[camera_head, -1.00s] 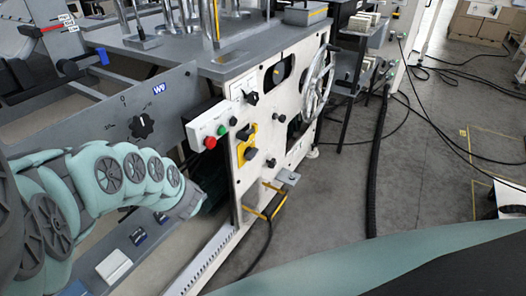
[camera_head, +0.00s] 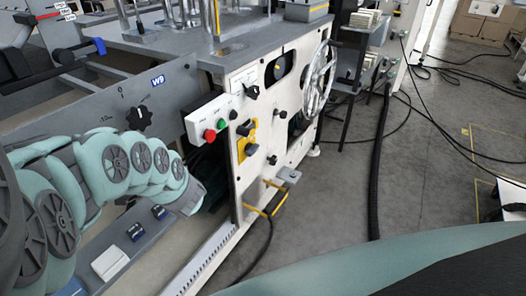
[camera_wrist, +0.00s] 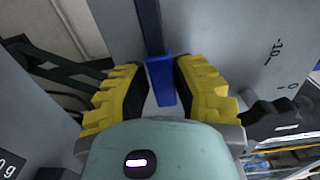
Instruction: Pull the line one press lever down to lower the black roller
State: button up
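In the wrist view, a dark bar ends in a blue tip (camera_wrist: 162,80), likely a lever handle. My gripper (camera_wrist: 160,98) has yellow ridged fingers standing apart on either side of the blue tip; I cannot tell whether they touch it. In the head view my gripper is hidden beyond the teal arm, low by the machine's grey side panel. I cannot tell which is the line one press lever. The black roller is not clearly visible.
A black dial knob (camera_head: 138,117) sits on the grey panel, and it also shows in the wrist view (camera_wrist: 268,112). A control box (camera_head: 222,118) with red and green buttons stands right of my arm. A handwheel (camera_head: 319,78) and floor cables lie farther right.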

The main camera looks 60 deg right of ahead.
jog(key=o, duration=0.4)
jog(key=s, duration=1.2)
jog(key=shift+d, duration=0.15)
jog(key=shift+r, duration=0.1)
